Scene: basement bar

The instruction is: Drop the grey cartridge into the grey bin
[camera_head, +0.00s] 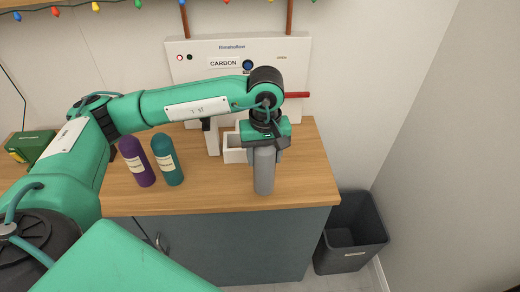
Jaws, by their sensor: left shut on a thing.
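The grey cartridge (264,174) is upright in my left gripper (265,146), which is shut on its top end. It shows in front of the wooden counter top near the right front; I cannot tell whether its base touches the wood. The grey bin (352,231) stands on the floor right of the counter, against the wall. Its open top shows, with a dark inside and a small label on its front. The bin is lower than the cartridge and to its right. My right gripper is not in view.
A purple cartridge (137,161) and a teal cartridge (167,159) stand on the counter (220,197) to the left. A white holder (233,150) is behind my left gripper. A white machine labelled CARBON (210,72) stands at the back. A green box (30,146) is far left.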

